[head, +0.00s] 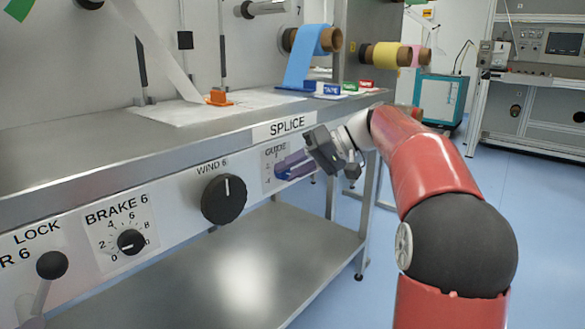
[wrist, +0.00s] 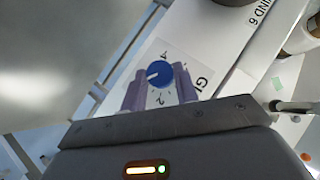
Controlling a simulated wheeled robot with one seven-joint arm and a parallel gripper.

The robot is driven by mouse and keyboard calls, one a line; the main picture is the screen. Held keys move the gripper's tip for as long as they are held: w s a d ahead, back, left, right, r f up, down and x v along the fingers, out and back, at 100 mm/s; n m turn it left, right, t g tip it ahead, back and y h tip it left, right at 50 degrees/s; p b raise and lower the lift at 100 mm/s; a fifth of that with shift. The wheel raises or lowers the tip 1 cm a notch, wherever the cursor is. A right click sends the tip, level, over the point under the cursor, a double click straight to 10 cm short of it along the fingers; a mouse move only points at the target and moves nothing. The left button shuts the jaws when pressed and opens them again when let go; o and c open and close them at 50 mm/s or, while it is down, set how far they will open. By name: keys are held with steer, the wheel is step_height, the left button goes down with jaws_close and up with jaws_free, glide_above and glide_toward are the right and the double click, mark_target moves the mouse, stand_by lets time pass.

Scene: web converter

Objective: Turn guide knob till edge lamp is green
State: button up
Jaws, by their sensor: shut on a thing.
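The blue guide knob (wrist: 160,75) is in the wrist view, on a white plate marked GUIDE (head: 275,152). Its white pointer line points left in that view, between the printed 4 and 2. The purple fingers of my gripper (wrist: 160,88) lie on either side of the knob and are shut on it. In the head view my gripper (head: 290,167) reaches the right end of the front panel, and its fingers hide most of the knob. I cannot make out the edge lamp in either view.
The black WIND 6 knob (head: 224,198) is just left of the guide plate. The BRAKE 6 dial (head: 131,242) is farther left. The splice table edge (head: 289,126) overhangs above my gripper. A metal lower shelf (head: 290,250) lies below, with open floor to the right.

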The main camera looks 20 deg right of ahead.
steer(key=o, duration=1)
steer(key=shift+p+v, duration=0.65)
steer(key=shift+v, duration=3.25)
